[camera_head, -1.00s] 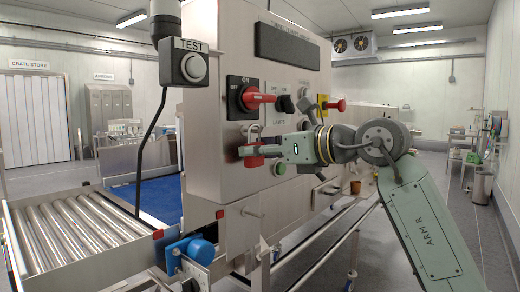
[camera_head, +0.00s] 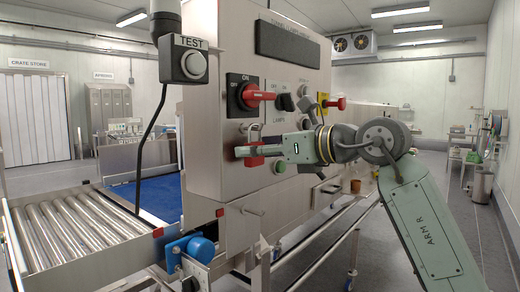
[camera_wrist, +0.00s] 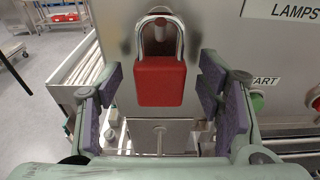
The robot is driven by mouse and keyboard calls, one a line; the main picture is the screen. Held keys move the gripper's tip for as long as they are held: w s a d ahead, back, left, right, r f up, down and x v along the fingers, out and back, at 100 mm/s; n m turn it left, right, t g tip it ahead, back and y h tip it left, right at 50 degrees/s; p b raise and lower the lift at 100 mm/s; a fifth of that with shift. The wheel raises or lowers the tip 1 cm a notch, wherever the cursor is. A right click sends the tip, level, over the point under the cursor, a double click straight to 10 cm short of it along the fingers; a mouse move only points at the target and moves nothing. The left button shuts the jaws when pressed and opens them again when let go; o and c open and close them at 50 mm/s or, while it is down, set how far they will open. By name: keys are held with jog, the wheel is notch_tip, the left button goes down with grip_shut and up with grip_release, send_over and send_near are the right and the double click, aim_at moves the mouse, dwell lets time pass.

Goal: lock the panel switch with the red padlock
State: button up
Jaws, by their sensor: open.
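The red padlock (camera_wrist: 160,80) shows upright in the wrist view, its steel shackle uppermost and closed-looking, against the steel panel. My gripper also shows in the wrist view (camera_wrist: 163,90), open, with a purple pad on each side of the padlock and visible gaps between. The panel switch (camera_head: 257,97) is a red handle on a black plate marked ON and OFF, above my gripper. Its handle lies roughly level.
Right of the switch are a black selector (camera_head: 284,102) and a red knob on a yellow plate (camera_head: 334,103). A green button (camera_head: 279,168) sits below my gripper. A TEST button box (camera_head: 190,64) hangs at left with its cable. A roller conveyor (camera_head: 75,230) lies lower left.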

jog(key=v, duration=1.2)
